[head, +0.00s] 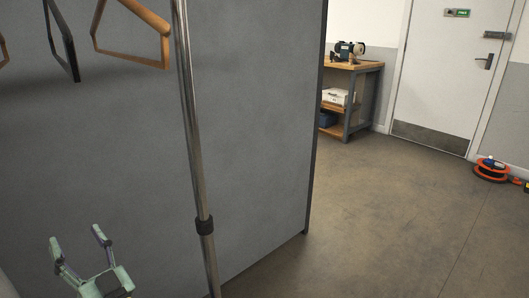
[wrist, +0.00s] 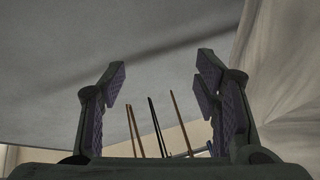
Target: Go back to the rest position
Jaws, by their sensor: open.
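My gripper (head: 78,250) is at the bottom left of the head view, with its two fingers spread apart and pointing up. Nothing is between the fingers. It also shows in the wrist view (wrist: 160,98), open and empty, with purple-grey pads on dark fingers. Several hangers are seen beyond and between the fingers there, small and thin. In the head view a wooden hanger (head: 134,32) and a black hanger (head: 65,45) hang at the top left, above my gripper and apart from it.
A metal upright pole (head: 190,120) stands just right of my gripper, before a grey partition (head: 255,130). Open floor (head: 380,210) lies to the right. A workbench (head: 352,68), a white door (head: 440,75) and an orange cable reel (head: 490,170) are farther back.

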